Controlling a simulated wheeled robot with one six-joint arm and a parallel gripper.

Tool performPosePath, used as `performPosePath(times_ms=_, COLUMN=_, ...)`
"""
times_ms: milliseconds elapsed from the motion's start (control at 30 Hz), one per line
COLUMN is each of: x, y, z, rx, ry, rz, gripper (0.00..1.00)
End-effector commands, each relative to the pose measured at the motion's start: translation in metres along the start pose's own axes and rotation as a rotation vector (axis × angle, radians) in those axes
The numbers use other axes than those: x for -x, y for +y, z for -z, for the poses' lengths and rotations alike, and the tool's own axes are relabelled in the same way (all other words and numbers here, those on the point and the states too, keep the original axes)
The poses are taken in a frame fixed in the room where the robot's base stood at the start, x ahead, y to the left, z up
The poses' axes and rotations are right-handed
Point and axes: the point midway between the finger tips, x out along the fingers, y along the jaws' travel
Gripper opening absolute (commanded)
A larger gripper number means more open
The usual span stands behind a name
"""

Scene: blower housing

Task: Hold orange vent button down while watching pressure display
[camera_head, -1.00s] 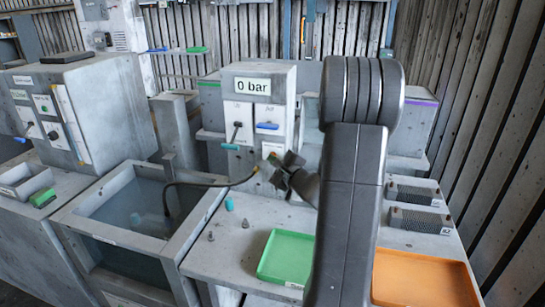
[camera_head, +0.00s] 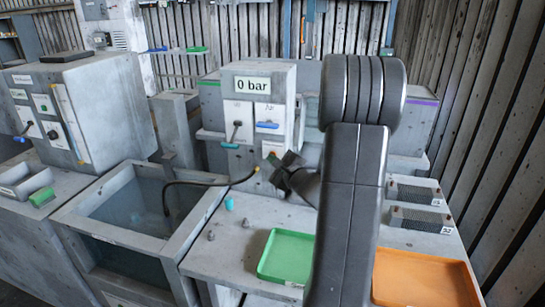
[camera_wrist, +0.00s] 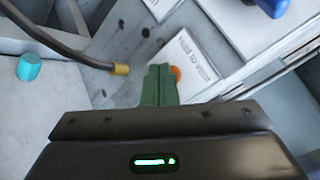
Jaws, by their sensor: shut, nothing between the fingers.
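The pressure display (camera_head: 253,86) on the front of the grey housing reads "0 bar" in the head view. My gripper (camera_head: 272,160) is close to the lower front of that housing, to the right of the hose fitting. In the wrist view, the green fingers of my gripper (camera_wrist: 160,70) are shut together and empty. The orange vent button (camera_wrist: 176,73) shows just right of the fingertips, partly hidden by them, beside a white label plate (camera_wrist: 186,58). I cannot tell whether the fingertips touch or press it.
A dark hose with a brass end (camera_wrist: 121,69) lies left of the fingers. A blue handle (camera_head: 267,125) is on the housing above. A turquoise cap (camera_head: 229,204), a green tray (camera_head: 262,262) and an orange tray (camera_head: 425,299) are on the bench. An open water tank (camera_head: 85,222) stands left.

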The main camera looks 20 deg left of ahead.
Motion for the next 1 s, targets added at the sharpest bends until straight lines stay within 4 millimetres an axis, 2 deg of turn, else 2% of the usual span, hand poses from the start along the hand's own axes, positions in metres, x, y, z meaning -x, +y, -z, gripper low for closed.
performPosePath(times_ms=200, x=0.007, y=0.007, z=-0.004, rx=0.001, ry=-0.001, rz=0.000, gripper=0.00)
performPosePath(times_ms=567, x=0.009, y=0.008, z=-0.006, rx=0.000, ry=0.000, rz=-0.001, gripper=0.00)
performPosePath(times_ms=1000, x=0.038, y=0.029, z=-0.026, rx=0.002, ry=-0.001, rz=0.000, gripper=0.00)
